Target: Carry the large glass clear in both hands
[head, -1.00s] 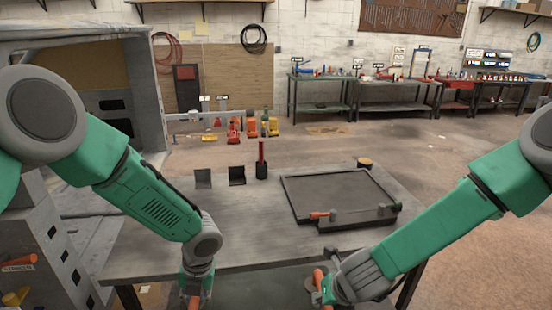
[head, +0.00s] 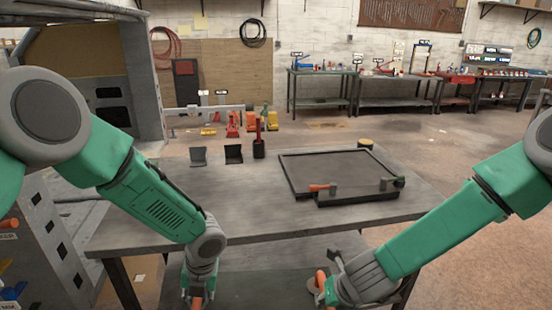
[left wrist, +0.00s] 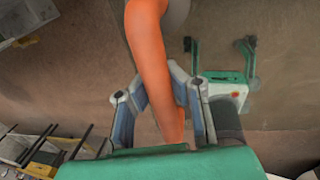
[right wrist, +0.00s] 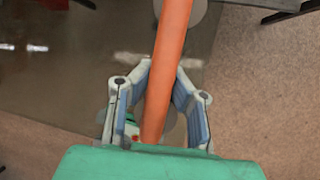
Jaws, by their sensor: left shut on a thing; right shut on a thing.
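The large glass (head: 262,285) is a clear, slightly dark pane held low in front of the bench, between my two arms; much of its outline is hard to see. Orange handles sit on it with round grey pads. My left gripper (head: 197,297) is shut on the left orange handle (left wrist: 150,60), which runs between its fingers in the left wrist view. My right gripper (head: 324,287) is shut on the right orange handle (right wrist: 171,50). The pane also shows as a darker sheet in the right wrist view (right wrist: 60,85). Its lower part is outside the head view.
A grey bench (head: 240,215) stands just beyond the glass, carrying a dark framed tray (head: 340,168), an orange-handled tool (head: 325,188), two black brackets and a dark holder (head: 259,148). A grey cabinet (head: 50,235) stands close on the left. Open floor (head: 480,235) lies to the right.

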